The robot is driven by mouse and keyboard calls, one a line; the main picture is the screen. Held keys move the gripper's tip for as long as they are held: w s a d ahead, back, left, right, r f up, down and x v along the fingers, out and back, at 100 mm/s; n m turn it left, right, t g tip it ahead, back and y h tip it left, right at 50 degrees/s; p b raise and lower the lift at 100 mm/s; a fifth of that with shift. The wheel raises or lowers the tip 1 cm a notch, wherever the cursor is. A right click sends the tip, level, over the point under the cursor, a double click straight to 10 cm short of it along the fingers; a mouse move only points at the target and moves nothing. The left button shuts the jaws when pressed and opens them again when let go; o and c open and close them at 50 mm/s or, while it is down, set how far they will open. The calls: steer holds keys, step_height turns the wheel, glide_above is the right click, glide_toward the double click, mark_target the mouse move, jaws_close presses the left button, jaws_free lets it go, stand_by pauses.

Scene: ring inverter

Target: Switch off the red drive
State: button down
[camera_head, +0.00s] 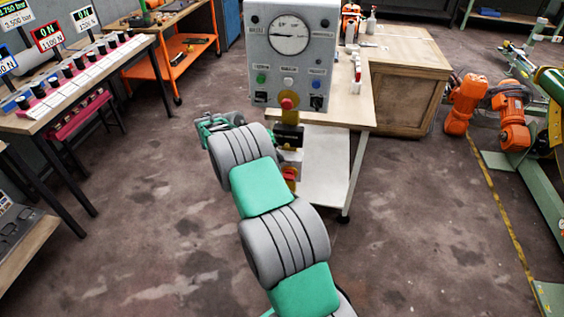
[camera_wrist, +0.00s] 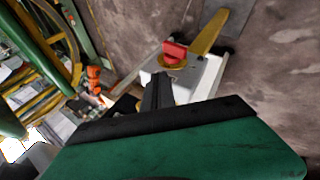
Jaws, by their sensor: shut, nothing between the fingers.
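My gripper (camera_wrist: 158,84) shows as dark, narrow fingers, shut with nothing between them. In the wrist view its tips end just below a red switch handle (camera_wrist: 174,49) with a yellow round base on a pale box (camera_wrist: 205,78). I cannot tell whether they touch it. In the head view a red and yellow switch (camera_head: 289,174) sits low on a small grey box under the panel, just right of my arm. My gripper cannot be made out clearly there. Which part is the red drive's casing is not clear.
A grey control panel (camera_head: 262,20) with a gauge, buttons and a red knob (camera_head: 288,102) stands above the switch. An orange robot arm (camera_head: 463,102) stands right. A bench (camera_head: 95,85) is left. The floor at front right is clear.

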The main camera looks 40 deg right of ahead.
steer(key=w+a+r, duration=0.2)
steer(key=a+r, duration=0.2)
steer(key=a, duration=0.2)
steer(key=shift+w+a, duration=0.15)
steer(key=shift+a, duration=0.05)
